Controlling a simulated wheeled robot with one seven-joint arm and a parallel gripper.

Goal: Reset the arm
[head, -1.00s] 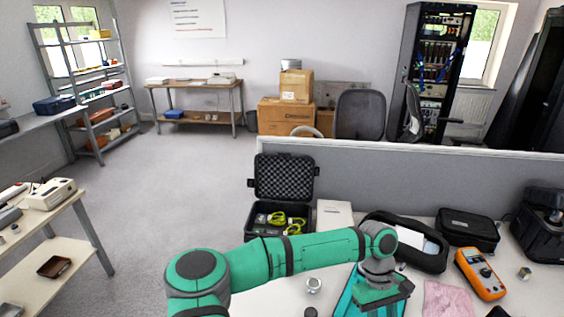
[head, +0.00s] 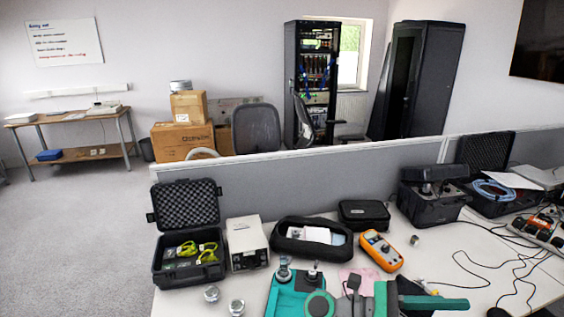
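Parts of my own green and grey arm show at the bottom centre of the head view, low over the front of the bench. The arm looks folded close, with a round joint and green links side by side. My gripper (head: 412,298) seems to be among these parts at the bottom edge. Its fingers cannot be made out, so I cannot tell whether it is open or shut. I see nothing clearly held.
The bench holds a teal tray (head: 285,298), an open black case (head: 160,262), a white instrument box (head: 247,244), a black pouch (head: 340,249), an orange multimeter (head: 381,251) and loose cables (head: 490,264). A grey partition (head: 300,183) stands behind. Open floor (head: 70,230) lies left.

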